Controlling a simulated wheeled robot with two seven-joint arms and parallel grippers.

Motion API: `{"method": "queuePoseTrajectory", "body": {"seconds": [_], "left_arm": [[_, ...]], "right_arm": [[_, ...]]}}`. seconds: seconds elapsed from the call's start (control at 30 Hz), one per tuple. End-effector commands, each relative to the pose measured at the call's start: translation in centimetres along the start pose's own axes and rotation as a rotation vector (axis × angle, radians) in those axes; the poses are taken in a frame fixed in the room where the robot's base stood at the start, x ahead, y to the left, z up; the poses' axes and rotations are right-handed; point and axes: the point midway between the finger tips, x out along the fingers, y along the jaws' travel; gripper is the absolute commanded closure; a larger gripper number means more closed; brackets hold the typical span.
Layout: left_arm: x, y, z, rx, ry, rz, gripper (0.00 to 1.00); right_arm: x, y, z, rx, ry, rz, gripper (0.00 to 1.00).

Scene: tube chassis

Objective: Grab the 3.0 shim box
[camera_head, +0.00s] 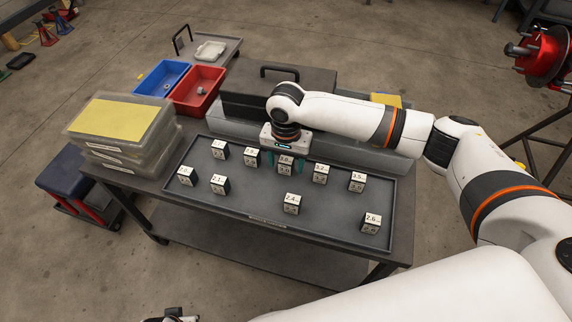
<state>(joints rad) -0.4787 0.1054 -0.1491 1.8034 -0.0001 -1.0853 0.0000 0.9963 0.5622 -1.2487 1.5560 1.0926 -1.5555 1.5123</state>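The 3.0 shim box (285,164) is a small white-and-black cube in the back row on the dark grey tray (245,212). My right gripper (285,165) points down over it, one teal finger on each side. The fingers look open, with a small gap to the box; contact is not clear. The box's top rear is partly hidden by the gripper. A white and dark part at the bottom edge looks like my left gripper (172,315), mostly cut off.
Other labelled boxes stand close by: one left (252,157), one right (320,172), several more around the tray. Behind are a grey case (300,82) and a long grey bin. Stacked clear containers (122,140), a blue bin (160,80) and a red bin (198,88) stand left.

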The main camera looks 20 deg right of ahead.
Motion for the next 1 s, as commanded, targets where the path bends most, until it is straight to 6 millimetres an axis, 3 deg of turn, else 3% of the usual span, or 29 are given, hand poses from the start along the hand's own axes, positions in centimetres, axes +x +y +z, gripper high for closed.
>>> {"method": "queuePoseTrajectory", "body": {"seconds": [0.03,0.3,0.67,0.83,1.0], "left_arm": [[0.0,0.0,0.0,0.0,0.0,0.0,0.57],[0.0,0.0,0.0,0.0,0.0,0.0,0.57],[0.0,0.0,0.0,0.0,-0.002,0.0,0.57],[2.0,-0.1,-1.2,0.002,0.016,-0.001,0.57],[4.1,-0.2,-3.1,0.005,0.032,-0.004,0.57]], "right_arm": [[0.0,0.0,0.0,0.0,0.0,0.0,0.47],[0.0,0.0,0.0,0.0,0.0,0.0,0.89],[-0.8,0.1,0.0,0.0,-0.001,0.002,0.89],[-3.0,0.1,0.1,0.0,-0.002,0.002,0.89],[-6.5,0.1,0.0,-0.001,0.0,0.003,0.89]]}}
